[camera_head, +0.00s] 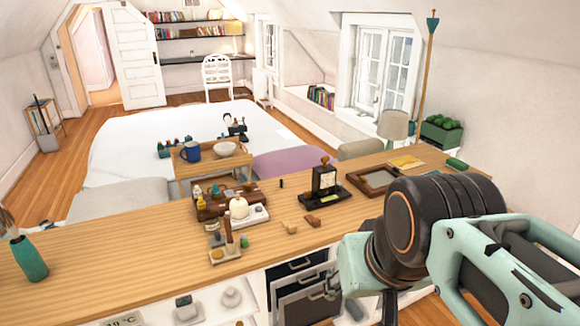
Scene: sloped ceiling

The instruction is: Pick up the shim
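Two small wooden pieces lie on the near part of the long wooden counter (130,229): a pale tan one (290,227) and a darker brown one (312,219) just to its right. Either may be the shim; I cannot tell which from this view. Both lie apart from my arm, which fills the lower right with teal links and a black joint. The end of my arm (333,284) is low in front of the counter's edge, right of and below the pieces in the picture. Its fingers are too unclear to show whether they are open or shut.
Left of the pieces are a white candle holder (239,208), a wooden stand (224,246) and a small green item (244,241). Behind them stands a black clock (325,178). A picture frame (378,180) lies to the right.

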